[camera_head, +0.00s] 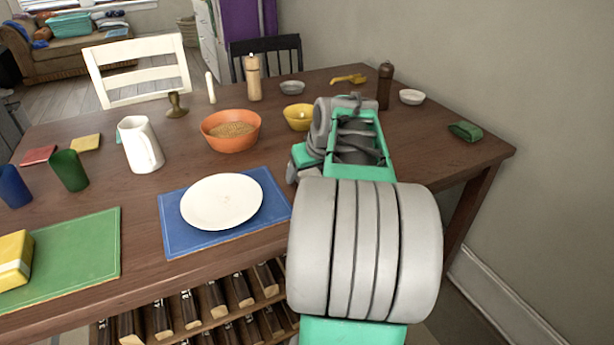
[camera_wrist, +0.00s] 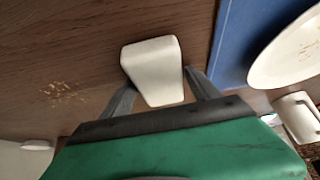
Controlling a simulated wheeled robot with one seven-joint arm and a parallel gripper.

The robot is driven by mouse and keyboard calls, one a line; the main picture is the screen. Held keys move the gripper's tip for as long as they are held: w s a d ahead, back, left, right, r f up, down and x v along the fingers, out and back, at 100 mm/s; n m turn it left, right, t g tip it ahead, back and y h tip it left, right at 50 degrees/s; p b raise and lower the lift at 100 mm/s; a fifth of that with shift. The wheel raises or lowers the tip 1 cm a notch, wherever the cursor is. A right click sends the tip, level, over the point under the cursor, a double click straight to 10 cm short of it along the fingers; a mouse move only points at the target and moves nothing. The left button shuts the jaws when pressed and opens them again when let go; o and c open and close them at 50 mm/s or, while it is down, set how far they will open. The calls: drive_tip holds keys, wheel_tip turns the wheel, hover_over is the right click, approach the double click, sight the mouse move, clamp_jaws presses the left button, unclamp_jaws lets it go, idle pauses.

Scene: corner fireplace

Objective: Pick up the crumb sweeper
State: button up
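A cream, rounded, wedge-shaped block (camera_wrist: 153,72), which looks like the crumb sweeper, is on the brown wooden table in the wrist view. My gripper (camera_wrist: 158,78) has its two grey fingers apart, one on each side of the block, with their tips close to its sides. I cannot tell whether the fingers touch it. In the head view my own arm covers this part of the table, so neither the block nor my fingers show there.
Crumbs (camera_wrist: 62,92) lie left of the block. A blue placemat (camera_head: 172,232) with a white plate (camera_head: 222,202) is left of my arm. An orange bowl (camera_head: 231,142), yellow bowl (camera_head: 298,124) and dark pepper mill (camera_head: 385,86) stand nearby. The table's right end is mostly clear.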

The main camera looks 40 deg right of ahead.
sight(309, 171)
drive_tip(key=c, duration=1.3)
drive_tip(key=r, duration=0.1)
drive_tip(key=r+p, duration=0.1)
drive_tip(key=r, duration=0.1)
drive_tip(key=r+p, duration=0.1)
drive_tip(key=shift+s+r, duration=0.3)
drive_tip(key=shift+r, duration=0.05)
drive_tip(key=v, duration=0.3)
drive_tip(key=p+v, duration=0.1)
drive_tip(key=v, duration=0.2)
drive_tip(key=shift+s+a+f+p, duration=0.1)
drive_tip(key=shift+s+f+p, duration=0.15)
drive_tip(key=shift+s, duration=0.2)
drive_tip(key=shift+s+a+r+p, duration=0.35)
drive_tip(key=shift+s+a+r, duration=0.25)
drive_tip(key=shift+s, duration=0.9)
drive_tip(key=shift+s+a+r+p, duration=0.35)
drive_tip(key=shift+s+r, duration=0.35)
drive_tip(key=shift+s, duration=0.85)
drive_tip(key=shift+s+a+r+p, duration=0.3)
drive_tip(key=shift+s+a+r, duration=0.3)
drive_tip(key=shift+s, duration=0.9)
